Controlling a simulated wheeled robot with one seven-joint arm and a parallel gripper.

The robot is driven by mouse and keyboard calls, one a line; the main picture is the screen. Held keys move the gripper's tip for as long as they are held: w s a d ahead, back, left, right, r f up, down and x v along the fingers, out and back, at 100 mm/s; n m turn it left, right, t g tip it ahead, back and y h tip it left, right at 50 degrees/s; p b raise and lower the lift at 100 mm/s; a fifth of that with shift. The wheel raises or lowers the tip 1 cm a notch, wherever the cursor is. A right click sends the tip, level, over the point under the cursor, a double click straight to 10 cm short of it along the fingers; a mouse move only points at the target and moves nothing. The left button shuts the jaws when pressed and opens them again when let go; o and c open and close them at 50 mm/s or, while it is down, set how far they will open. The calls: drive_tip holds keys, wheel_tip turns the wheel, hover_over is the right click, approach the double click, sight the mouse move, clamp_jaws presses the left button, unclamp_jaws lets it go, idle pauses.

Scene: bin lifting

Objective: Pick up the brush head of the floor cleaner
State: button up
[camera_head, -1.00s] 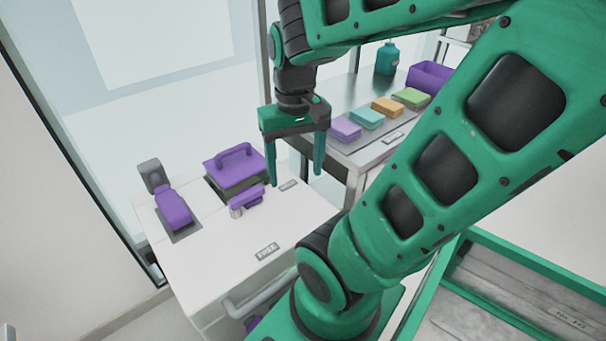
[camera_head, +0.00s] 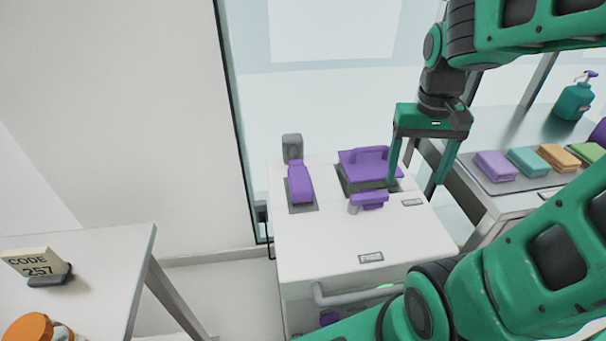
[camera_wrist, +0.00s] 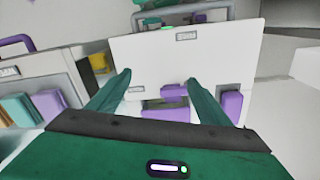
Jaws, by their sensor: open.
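Several purple parts are on the white cart (camera_head: 340,236); I cannot tell for sure which is the brush head. A long purple piece (camera_head: 300,183) lies on a dark patch at the left, in front of a grey block (camera_head: 292,147). A purple lid with a handle (camera_head: 366,168) sits at the back middle. A small purple piece with a grey end (camera_head: 370,199) lies in front of it. My gripper (camera_head: 414,186) is open and empty, pointing down by the cart's right side. In the wrist view, the small purple piece (camera_wrist: 174,91) shows between the fingers and the long piece (camera_wrist: 231,106) beyond the right finger.
A metal counter (camera_head: 505,125) at the right holds coloured blocks (camera_head: 527,162) and a teal pump bottle (camera_head: 574,100). A table (camera_head: 105,250) at the left bears a code sign (camera_head: 34,263) and an orange-lidded jar (camera_head: 27,328). Floor (camera_head: 230,285) shows between table and cart.

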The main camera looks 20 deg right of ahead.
drive_tip(key=w+a+f+n, duration=0.1)
drive_tip(key=w+a, duration=0.2)
drive_tip(key=w, duration=0.4)
drive_tip(key=w+a+f+n, duration=0.1)
drive_tip(key=w+a, duration=0.1)
drive_tip(key=w, duration=0.5)
drive_tip(key=n, duration=0.1)
approach(300, 178)
drive_tip(key=d, duration=0.1)
drive_tip(key=shift+w+a+f+y, duration=0.15)
drive_tip(key=shift+w+a+y, duration=0.05)
drive_tip(key=shift+w+y, duration=0.1)
wheel_tip(300, 178, down, 5)
drive_tip(key=shift+f, duration=0.2)
drive_tip(key=shift+s+f, duration=0.2)
drive_tip(key=shift+f, duration=1.05)
drive_tip(key=shift+s+f, duration=0.2)
drive_tip(key=shift+f, duration=1.1)
drive_tip(key=c, duration=1.4)
drive_tip(key=shift+r, duration=0.1)
